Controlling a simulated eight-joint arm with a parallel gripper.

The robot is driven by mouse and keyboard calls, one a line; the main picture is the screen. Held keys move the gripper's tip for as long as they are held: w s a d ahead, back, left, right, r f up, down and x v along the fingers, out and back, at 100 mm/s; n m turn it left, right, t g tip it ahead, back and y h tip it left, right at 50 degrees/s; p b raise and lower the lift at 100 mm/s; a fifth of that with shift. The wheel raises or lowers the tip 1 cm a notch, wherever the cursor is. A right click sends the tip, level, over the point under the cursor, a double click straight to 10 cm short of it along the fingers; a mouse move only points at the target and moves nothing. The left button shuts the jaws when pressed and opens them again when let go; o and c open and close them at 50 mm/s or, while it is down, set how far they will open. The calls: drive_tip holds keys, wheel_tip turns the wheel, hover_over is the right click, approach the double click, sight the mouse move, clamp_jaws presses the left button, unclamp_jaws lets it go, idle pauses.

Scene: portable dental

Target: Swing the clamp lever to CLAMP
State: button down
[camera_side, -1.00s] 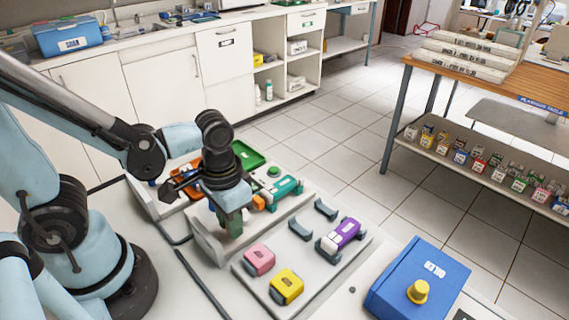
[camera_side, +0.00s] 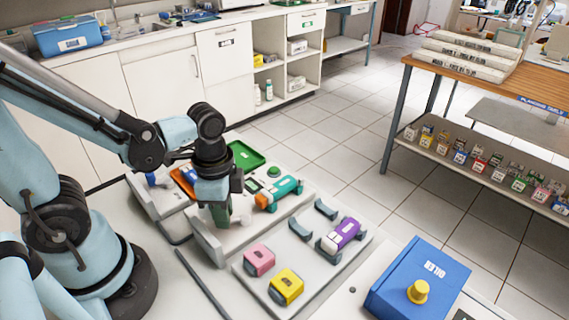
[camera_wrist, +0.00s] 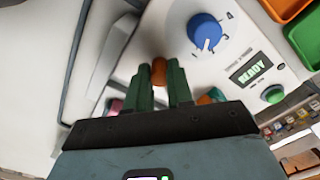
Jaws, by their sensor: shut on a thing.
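The green-fingered gripper (camera_side: 221,216) is low over the pale fixture (camera_side: 208,245), beside a teal and orange handpiece (camera_side: 280,193). In the wrist view my gripper (camera_wrist: 160,80) has its two green fingers close around a small orange-brown knob (camera_wrist: 159,70), which looks like the end of the clamp lever. The rest of the lever is hidden by the fingers. No CLAMP marking is readable. A blue dial (camera_wrist: 205,32), a display reading READY (camera_wrist: 250,69) and a green button (camera_wrist: 272,95) sit on the white panel.
Pink (camera_side: 259,260) and yellow (camera_side: 286,287) blocks and a purple and white piece (camera_side: 341,234) sit on the front plate. A blue box with a yellow knob (camera_side: 418,291) stands at right. Green (camera_side: 245,155) and orange trays lie behind.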

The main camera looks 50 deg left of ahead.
drive_tip(key=shift+w+a+m, duration=0.1)
drive_tip(key=shift+m, duration=0.2)
drive_tip(key=c, duration=1)
unclamp_jaws()
drive_tip(key=shift+r, duration=0.1)
wheel_tip(320, 180, up, 12)
idle(0.4)
drive_tip(key=w+a+f+n+t, duration=0.1)
drive_tip(key=w+a+n+t, duration=0.1)
drive_tip(key=w+n+t, duration=0.3)
drive_tip(key=n+t, duration=0.2)
drive_tip(key=n, duration=0.2)
drive_tip(key=shift+w+f+n, duration=0.3)
drive_tip(key=shift+w+f, duration=0.1)
